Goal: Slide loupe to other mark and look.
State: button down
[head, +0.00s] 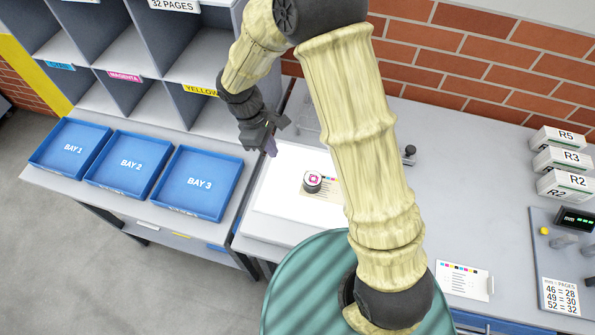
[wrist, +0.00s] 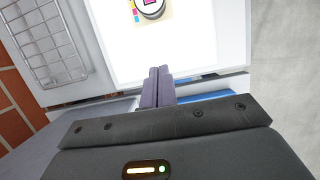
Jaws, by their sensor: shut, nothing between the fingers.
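The loupe (head: 312,180) is a small dark round piece with a pink-magenta pattern showing in its top. It stands on a printed sheet (head: 325,193) that lies on the bright white light panel (head: 281,197). In the wrist view the loupe (wrist: 151,6) is cut by the top edge, on the sheet with its colour patches. My gripper (head: 271,148) is shut and empty, near the panel's back left edge, to the left of and behind the loupe and apart from it. The shut fingers (wrist: 159,72) point toward the panel. The marks on the sheet are too small to tell apart.
Blue trays, Bay 1 (head: 48,148), Bay 2 (head: 104,164) and Bay 3 (head: 180,183), stand left of the panel, under grey shelves. A wire basket (wrist: 42,45) is beside the panel. A colour-bar card (head: 463,281) and labelled boxes (head: 563,160) are at right.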

aim_at(312, 182)
jog(key=shift+f, duration=0.15)
jog(key=p+x, duration=0.2)
jog(key=x, duration=0.7)
jog(key=shift+s+d+f+p, duration=0.1)
jog(key=shift+f+p, duration=0.15)
jog(key=shift+p, duration=0.1)
jog(key=d+p, duration=0.1)
jog(key=s+d+p, duration=0.1)
jog(key=d, duration=0.1)
jog(key=shift+s+d, duration=0.1)
jog(key=shift+d, duration=0.05)
jog(key=shift+d+f, duration=0.1)
jog(key=shift+d, duration=0.15)
